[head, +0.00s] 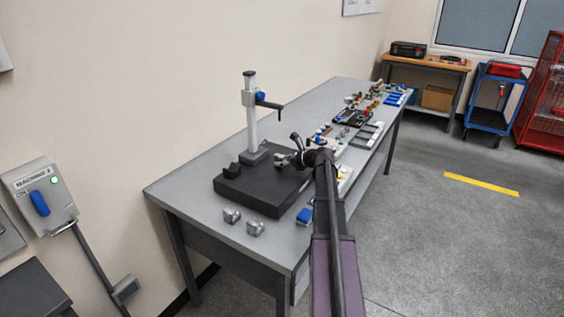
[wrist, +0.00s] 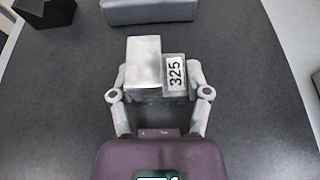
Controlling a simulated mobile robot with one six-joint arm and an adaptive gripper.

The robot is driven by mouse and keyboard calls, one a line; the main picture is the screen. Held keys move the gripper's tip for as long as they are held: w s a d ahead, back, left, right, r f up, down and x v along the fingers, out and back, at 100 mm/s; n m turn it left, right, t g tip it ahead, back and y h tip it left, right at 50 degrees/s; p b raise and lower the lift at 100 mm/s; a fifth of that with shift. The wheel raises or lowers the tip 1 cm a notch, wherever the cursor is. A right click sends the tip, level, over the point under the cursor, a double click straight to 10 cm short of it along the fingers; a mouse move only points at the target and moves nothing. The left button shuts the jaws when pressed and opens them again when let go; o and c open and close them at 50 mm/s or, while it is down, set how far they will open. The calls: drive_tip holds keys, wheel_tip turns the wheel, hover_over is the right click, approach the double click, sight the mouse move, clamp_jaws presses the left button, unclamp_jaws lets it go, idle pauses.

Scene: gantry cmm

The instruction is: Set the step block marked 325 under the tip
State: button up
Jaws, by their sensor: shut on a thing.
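The step block marked 325 (wrist: 144,62) is a light grey metal block with a tall step on the left and a lower step carrying the white 325 label on the right. My gripper (wrist: 160,78) is shut on it, one finger on each side, over the dark plate. In the head view my gripper (head: 288,158) is over the right part of the black plate (head: 262,190), and the block is too small to make out clearly. The stand's column (head: 251,110) rises from the plate's back, its dark arm and tip (head: 271,105) reaching right, above gripper height.
A black block (head: 232,170) sits on the plate's left end and shows at the wrist view's top left (wrist: 45,12). The stand's grey base (wrist: 150,10) is ahead. Two metal blocks (head: 232,215) (head: 255,229) and a blue item (head: 304,216) lie in front. Clutter fills the table's far end.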

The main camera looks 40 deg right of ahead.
sight(299, 173)
drive_tip(key=shift+f, duration=0.25)
idle(0.3)
drive_tip(key=o, duration=1.3)
drive_tip(key=shift+r, duration=0.1)
drive_tip(key=shift+r, duration=0.4)
drive_tip(key=s+d, duration=0.1)
drive_tip(key=s, duration=0.1)
drive_tip(key=s+d, duration=0.1)
drive_tip(key=s, duration=0.4)
drive_tip(key=shift+d+r+p, duration=0.15)
drive_tip(key=shift+d+p, duration=0.25)
drive_tip(key=s+r+p, duration=0.1)
drive_tip(key=s, duration=0.4)
drive_tip(key=s+d+r+p, duration=0.1)
drive_tip(key=s, duration=0.5)
drive_tip(key=s+r+p, duration=0.1)
drive_tip(key=s, duration=0.4)
drive_tip(key=shift+s+d+r+p, duration=0.2)
drive_tip(key=shift+d+r+p, duration=0.1)
drive_tip(key=shift+r+p, duration=0.05)
drive_tip(key=shift+s, duration=0.1)
